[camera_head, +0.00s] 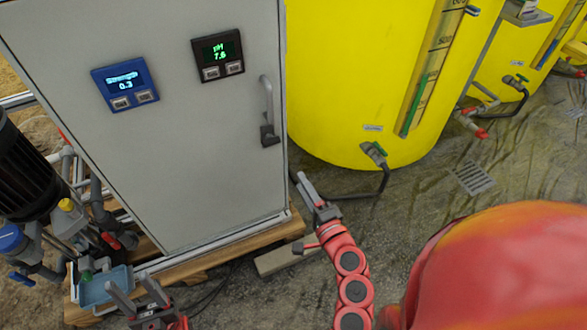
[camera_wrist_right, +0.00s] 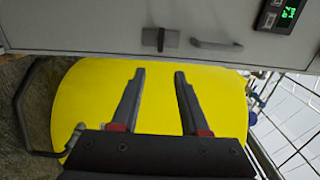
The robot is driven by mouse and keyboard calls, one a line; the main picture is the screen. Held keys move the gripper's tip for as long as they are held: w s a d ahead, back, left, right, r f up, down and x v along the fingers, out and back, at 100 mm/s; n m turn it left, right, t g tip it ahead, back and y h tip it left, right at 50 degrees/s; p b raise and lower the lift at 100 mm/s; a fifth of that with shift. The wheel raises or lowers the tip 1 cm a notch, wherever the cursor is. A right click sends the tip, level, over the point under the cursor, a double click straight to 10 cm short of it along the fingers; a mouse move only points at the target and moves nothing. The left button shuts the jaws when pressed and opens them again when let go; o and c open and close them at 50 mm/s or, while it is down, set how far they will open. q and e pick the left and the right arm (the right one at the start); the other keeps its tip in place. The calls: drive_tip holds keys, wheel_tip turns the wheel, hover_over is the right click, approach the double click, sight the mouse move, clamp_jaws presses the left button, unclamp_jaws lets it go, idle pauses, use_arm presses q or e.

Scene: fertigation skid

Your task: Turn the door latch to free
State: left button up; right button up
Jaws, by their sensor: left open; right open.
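The grey cabinet door (camera_head: 190,150) is closed and fills the left of the head view. Its dark latch (camera_head: 269,136) sits near the right edge, just below a grey bar handle (camera_head: 267,98). The right wrist view shows the latch (camera_wrist_right: 152,39) and handle (camera_wrist_right: 217,44) at the top, beyond my fingertips. My right gripper (camera_head: 303,181) is open and empty, below and right of the latch and apart from it; its fingers (camera_wrist_right: 160,74) show spread in the wrist view. My left gripper (camera_head: 129,283) is open and empty at the bottom left, low by the cabinet base.
A yellow tank (camera_head: 350,80) stands right of the cabinet, with a valve and dark pipe (camera_head: 384,180) low on it. Two displays (camera_head: 125,84) (camera_head: 218,54) are on the door. A pump and pipes (camera_head: 30,180) crowd the left. The cabinet rests on a wooden pallet (camera_head: 220,257).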

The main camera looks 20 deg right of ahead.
drive_tip(key=shift+s, duration=1.15)
drive_tip(key=shift+d, duration=0.1)
